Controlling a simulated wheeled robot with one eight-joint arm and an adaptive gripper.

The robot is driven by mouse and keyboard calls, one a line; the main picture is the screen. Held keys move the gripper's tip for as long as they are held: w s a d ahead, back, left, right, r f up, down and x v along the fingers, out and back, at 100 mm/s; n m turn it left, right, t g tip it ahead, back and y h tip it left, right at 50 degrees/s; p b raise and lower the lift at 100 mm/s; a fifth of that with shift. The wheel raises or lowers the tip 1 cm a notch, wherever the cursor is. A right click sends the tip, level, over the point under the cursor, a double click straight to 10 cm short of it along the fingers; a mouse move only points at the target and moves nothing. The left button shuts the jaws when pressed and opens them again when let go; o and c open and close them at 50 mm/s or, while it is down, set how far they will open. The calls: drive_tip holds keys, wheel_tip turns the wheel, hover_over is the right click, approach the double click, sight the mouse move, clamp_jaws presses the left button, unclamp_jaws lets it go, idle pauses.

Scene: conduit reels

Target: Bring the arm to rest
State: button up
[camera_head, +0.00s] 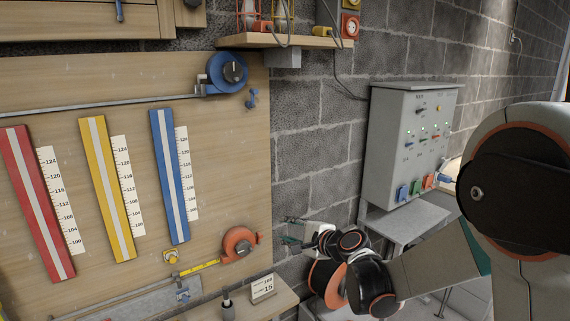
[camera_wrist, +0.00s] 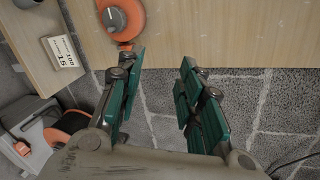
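My gripper (camera_head: 291,230) is at the middle of the head view, in front of the grey block wall and right of the wooden board. In the wrist view my gripper (camera_wrist: 163,68) shows two teal-padded fingers spread wide apart, with nothing between them. An orange reel (camera_head: 240,244) is fixed low on the board, left of my gripper, with a yellow tape running left from it. The same reel shows at the top of the wrist view (camera_wrist: 124,18), beyond the left finger. A blue reel (camera_head: 227,74) sits at the board's upper right.
Red (camera_head: 37,203), yellow (camera_head: 107,188) and blue (camera_head: 169,176) strips with scales hang on the board (camera_head: 70,85). A shelf (camera_head: 285,40) juts out above. A small shelf (camera_head: 232,304) with a number card (camera_head: 263,288) stands below. A grey control box (camera_head: 407,145) is at right.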

drive_tip(key=s+d+r+n+g+h, duration=0.1)
drive_tip(key=s+d+r+n+h, duration=0.2)
drive_tip(key=s, duration=0.5)
drive_tip(key=s+d+r+n+g, duration=0.1)
drive_tip(key=s+d+r+n, duration=0.1)
drive_tip(key=s+d+n, duration=0.45)
drive_tip(key=s+d+f+n+g+h, duration=0.1)
drive_tip(key=s+d, duration=0.3)
drive_tip(key=s, duration=0.6)
drive_tip(key=s+d+f+n+g+h, duration=0.1)
drive_tip(key=s+d+n+h, duration=0.3)
drive_tip(key=s, duration=0.7)
drive_tip(key=shift+s+d+f+n+g+h, duration=0.2)
drive_tip(key=shift+d+f+n+g+h, duration=0.15)
drive_tip(key=shift+d+f, duration=0.2)
drive_tip(key=shift+a, duration=0.1)
